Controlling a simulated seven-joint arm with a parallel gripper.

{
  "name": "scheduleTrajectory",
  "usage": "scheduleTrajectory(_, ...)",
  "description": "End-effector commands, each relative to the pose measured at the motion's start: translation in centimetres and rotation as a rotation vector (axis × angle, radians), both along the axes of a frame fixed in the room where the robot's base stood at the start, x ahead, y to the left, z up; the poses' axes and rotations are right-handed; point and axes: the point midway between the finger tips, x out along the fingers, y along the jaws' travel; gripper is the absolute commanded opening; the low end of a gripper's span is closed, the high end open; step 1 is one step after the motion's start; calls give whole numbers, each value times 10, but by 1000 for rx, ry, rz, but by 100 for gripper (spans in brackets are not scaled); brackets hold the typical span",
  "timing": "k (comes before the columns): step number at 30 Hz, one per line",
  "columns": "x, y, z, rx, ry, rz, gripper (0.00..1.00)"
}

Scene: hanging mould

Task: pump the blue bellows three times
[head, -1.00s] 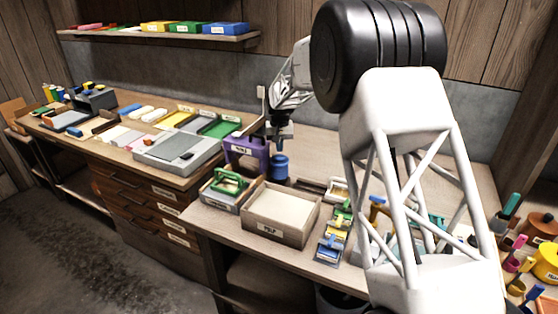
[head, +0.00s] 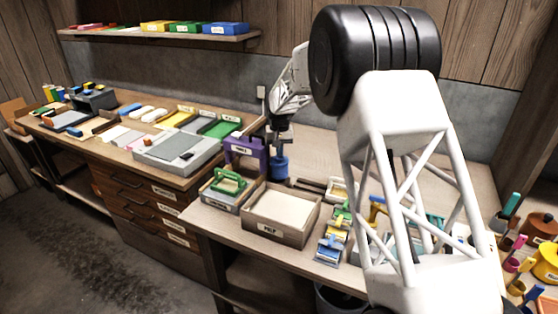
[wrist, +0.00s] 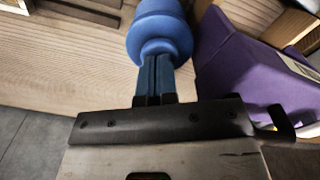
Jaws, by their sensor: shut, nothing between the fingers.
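The blue bellows (head: 280,169) stands upright on the bench beside the purple stand, behind the pulp tray. In the wrist view the bellows (wrist: 162,32) lies just beyond my fingertips, with its round ribbed body in view. My gripper (head: 279,151) is directly above it, pointing down, fingers shut with nothing between them. In the wrist view the closed fingers (wrist: 155,62) overlap the near edge of the bellows. The tips look at or very near its top; I cannot tell whether they press on it.
The purple stand (head: 246,152) is close on the left of the bellows. The pulp tray (head: 272,231) and a box with a green handle (head: 228,183) are in front. Small coloured stamps (head: 331,245) lie to the right. Bare bench shows behind the bellows.

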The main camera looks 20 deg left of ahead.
Motion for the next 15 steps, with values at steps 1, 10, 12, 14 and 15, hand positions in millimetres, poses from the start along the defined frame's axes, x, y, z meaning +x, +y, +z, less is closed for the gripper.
scheduleTrajectory(1,0,0,-2,0,0,0,0)
scheduleTrajectory(10,0,0,-10,0,0,0,0)
scheduleTrajectory(12,0,0,-12,0,0,0,0)
scheduleTrajectory(14,0,0,-14,0,0,0,0)
scheduleTrajectory(15,0,0,-15,0,0,0,0)
